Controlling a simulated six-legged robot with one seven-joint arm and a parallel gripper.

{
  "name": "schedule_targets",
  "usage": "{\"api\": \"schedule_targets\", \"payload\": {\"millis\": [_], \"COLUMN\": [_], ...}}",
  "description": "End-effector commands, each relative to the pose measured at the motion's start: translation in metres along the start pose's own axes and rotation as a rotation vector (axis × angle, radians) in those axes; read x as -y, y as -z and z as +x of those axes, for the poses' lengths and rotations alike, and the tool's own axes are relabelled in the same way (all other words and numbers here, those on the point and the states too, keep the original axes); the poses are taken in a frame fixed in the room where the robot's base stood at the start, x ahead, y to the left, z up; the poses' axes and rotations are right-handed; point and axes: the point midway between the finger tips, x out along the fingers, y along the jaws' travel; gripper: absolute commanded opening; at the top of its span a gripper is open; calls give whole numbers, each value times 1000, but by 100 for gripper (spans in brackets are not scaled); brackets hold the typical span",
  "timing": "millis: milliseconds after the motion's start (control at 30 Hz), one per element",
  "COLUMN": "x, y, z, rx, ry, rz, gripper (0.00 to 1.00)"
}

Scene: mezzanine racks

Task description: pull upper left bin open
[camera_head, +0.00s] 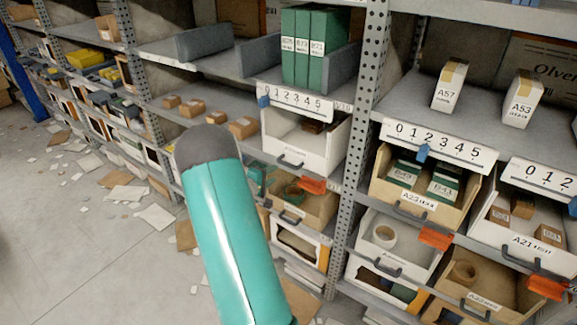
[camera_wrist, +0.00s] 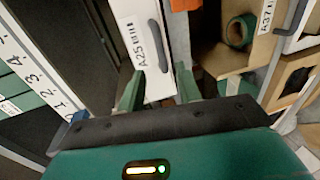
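The upper left bin (camera_head: 308,157) is white, with a dark bar handle (camera_head: 291,161) on its front, and sits under a numbered strip on the left bay. In the wrist view a white bin front (camera_wrist: 131,22) shows a label reading A25 and a dark handle (camera_wrist: 155,46). My gripper (camera_wrist: 160,88) has two green fingers set well apart near the lower end of that handle.
A tan bin (camera_head: 303,213) with a green roll sits below the white bin, with an orange tag (camera_head: 312,185) between. A perforated post (camera_head: 349,170) stands to the right. More bins, such as a tan one (camera_head: 418,197), fill the right bay. Litter lies on the left floor.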

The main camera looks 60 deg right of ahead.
Motion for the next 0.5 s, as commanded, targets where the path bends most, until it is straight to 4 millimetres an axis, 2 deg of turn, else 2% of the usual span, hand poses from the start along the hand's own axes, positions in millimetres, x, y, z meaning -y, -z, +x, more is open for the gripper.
{"api": "schedule_targets", "payload": {"millis": [300,500], "x": [0,0], "y": [-2,-1], "z": [66,99], "rx": [4,2], "ry": [1,1], "rz": [0,0], "gripper": [34,34]}}
